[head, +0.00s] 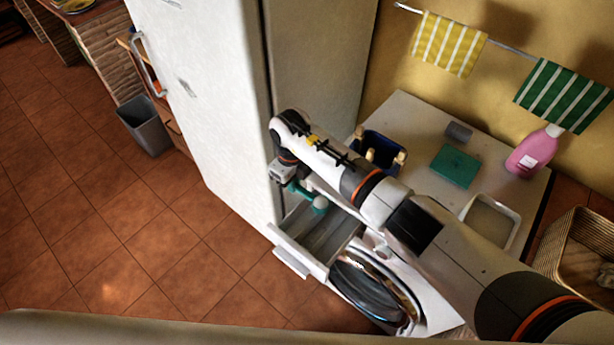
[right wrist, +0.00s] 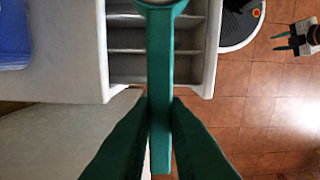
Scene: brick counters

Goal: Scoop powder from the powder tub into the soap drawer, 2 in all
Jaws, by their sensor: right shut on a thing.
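The soap drawer (head: 293,243) is pulled out of the white washing machine; its divided compartments show in the right wrist view (right wrist: 127,72). My right gripper (head: 292,184) is shut on the handle of a green scoop (head: 319,205) and holds it over the drawer. In the right wrist view the scoop handle (right wrist: 160,75) runs up between the fingers (right wrist: 160,108), with the bowl cut off at the top edge. I cannot tell whether powder is in it. The powder tub (head: 513,216), a white-rimmed box with pale contents, stands on the counter, partly behind my arm. My left gripper (right wrist: 284,42) is apart from everything, fingers open over the floor.
A tall white fridge (head: 215,100) rises left of the drawer. A wicker basket (head: 566,245) is at the right.

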